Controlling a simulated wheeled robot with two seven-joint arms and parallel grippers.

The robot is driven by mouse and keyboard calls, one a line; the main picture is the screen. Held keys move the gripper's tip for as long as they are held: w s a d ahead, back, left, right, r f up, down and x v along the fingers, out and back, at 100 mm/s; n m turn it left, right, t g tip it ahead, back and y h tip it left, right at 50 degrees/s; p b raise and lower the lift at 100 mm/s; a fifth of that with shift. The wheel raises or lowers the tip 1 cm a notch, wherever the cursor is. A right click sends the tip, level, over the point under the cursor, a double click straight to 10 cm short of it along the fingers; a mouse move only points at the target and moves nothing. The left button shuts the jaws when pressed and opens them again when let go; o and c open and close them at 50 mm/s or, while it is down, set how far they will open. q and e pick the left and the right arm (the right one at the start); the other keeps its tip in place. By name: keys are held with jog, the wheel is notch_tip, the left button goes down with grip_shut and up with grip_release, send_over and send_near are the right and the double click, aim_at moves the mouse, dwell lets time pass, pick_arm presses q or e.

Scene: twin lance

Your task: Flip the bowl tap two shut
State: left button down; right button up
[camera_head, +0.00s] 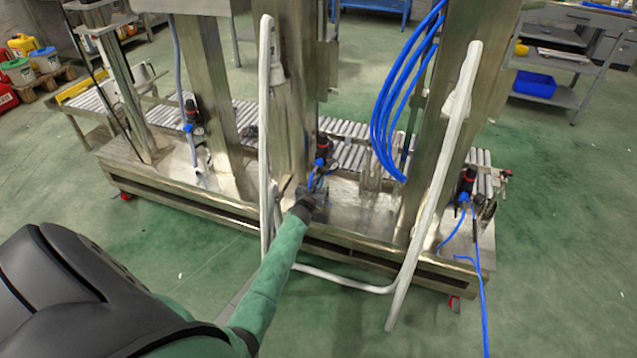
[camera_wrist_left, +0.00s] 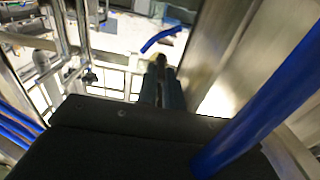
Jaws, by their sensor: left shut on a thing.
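My left arm reaches forward in the head view. My left gripper (camera_head: 315,192) is at the foot of the middle steel column, just below a black filter bowl with a red ring (camera_head: 323,150) and blue fittings. In the left wrist view my left gripper (camera_wrist_left: 161,66) has its dark fingers close together. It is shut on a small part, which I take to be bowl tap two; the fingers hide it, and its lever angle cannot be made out. Similar bowl units stand at the left (camera_head: 191,110) and right (camera_head: 467,182). My right gripper is not in view.
A white tubular frame (camera_head: 265,130) stands close to my left forearm, with another upright (camera_head: 440,180) to the right. Blue hoses (camera_head: 395,100) hang by the right column; one blue hose (camera_wrist_left: 260,105) crosses the wrist view. A roller conveyor (camera_head: 345,128) runs behind.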

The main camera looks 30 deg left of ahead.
pick_arm(q)
jog(key=shift+w+r, duration=0.1)
jog(key=shift+r, duration=0.05)
jog(key=c, duration=1.5)
grip_release()
jog(key=shift+c, duration=0.2)
jog(key=shift+s, duration=0.2)
jog(key=v, duration=0.7)
jog(key=shift+s+p, duration=0.25)
jog(key=shift+p, duration=0.15)
